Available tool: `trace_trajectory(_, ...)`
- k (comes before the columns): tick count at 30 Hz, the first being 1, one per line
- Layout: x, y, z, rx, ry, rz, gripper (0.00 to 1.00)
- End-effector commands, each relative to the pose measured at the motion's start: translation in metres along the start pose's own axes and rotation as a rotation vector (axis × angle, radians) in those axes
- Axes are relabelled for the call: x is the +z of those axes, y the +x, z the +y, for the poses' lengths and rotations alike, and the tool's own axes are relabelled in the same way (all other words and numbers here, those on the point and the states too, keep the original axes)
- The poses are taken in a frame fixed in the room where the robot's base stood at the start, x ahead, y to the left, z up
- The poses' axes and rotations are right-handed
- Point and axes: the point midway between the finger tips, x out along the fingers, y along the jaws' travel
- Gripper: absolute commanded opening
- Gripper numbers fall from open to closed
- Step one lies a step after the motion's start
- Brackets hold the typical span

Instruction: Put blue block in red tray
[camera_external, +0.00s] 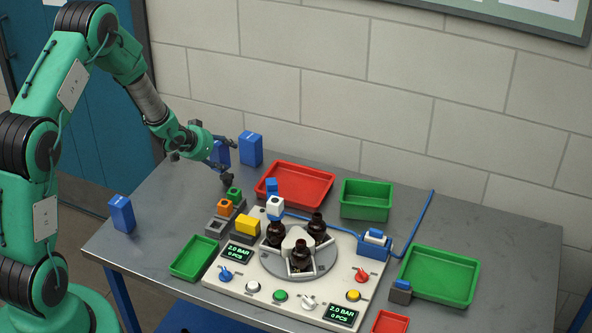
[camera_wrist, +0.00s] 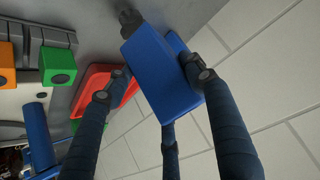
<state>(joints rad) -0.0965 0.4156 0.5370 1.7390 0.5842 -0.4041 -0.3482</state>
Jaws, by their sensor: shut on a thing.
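My gripper (camera_external: 222,170) is at the back left of the table. It is shut on a blue block (camera_external: 220,152), which is partly hidden by the gripper in the external view. In the wrist view the block (camera_wrist: 160,75) fills the space between the dark blue fingers. A similar blue block (camera_external: 250,148) stands upright just to the right of it. A third blue block (camera_external: 121,213) stands near the table's left edge. The red tray (camera_external: 276,198) lies to the right of my gripper and looks empty. It shows partly behind a finger in the wrist view (camera_wrist: 98,73).
Green (camera_external: 234,193) and orange (camera_external: 225,208) blocks sit on grey holders in front of my gripper. A control panel (camera_external: 222,284) with dark bottles (camera_external: 303,256) fills the middle. Green trays (camera_external: 367,213) and a smaller red tray (camera_external: 388,324) lie further right.

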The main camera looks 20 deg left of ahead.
Motion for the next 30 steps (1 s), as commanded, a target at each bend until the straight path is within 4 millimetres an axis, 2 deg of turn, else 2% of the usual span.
trace_trajectory(1,-0.013,0.008,0.019,0.016,0.016,0.001,0.0)
trace_trajectory(9,-0.066,0.041,0.107,0.081,0.084,0.001,0.0)
trace_trajectory(15,-0.09,0.053,0.156,0.11,0.117,0.001,0.0)
trace_trajectory(21,-0.101,0.058,0.177,0.122,0.13,0.003,0.0)
trace_trajectory(30,-0.102,0.059,0.18,0.123,0.132,0.003,0.0)
